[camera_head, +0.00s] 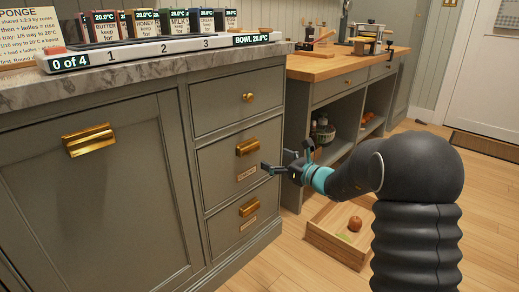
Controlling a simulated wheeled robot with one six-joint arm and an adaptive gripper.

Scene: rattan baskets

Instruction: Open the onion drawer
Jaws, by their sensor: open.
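A grey-green cabinet holds a stack of three drawers. The top drawer (222,105) has a round brass knob (248,97). The middle drawer (222,165) has a brass cup pull (248,146) and a small label (246,174). The bottom drawer (225,232) has a similar pull (250,208) and label (249,223). All three look shut. The labels are too small to read, so I cannot tell which is the onion drawer. My gripper (286,158) is open and empty, at the right of the middle drawer's pull in the picture. Its gap to the drawer front is unclear.
A wooden crate (318,244) with a round orange-brown item (355,223) stands on the floor, partly behind my arm. A large cabinet door (100,200) is left of the drawers. A stone counter (130,90) carries a numbered rack (165,48). A wooden-topped unit (335,66) stands behind.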

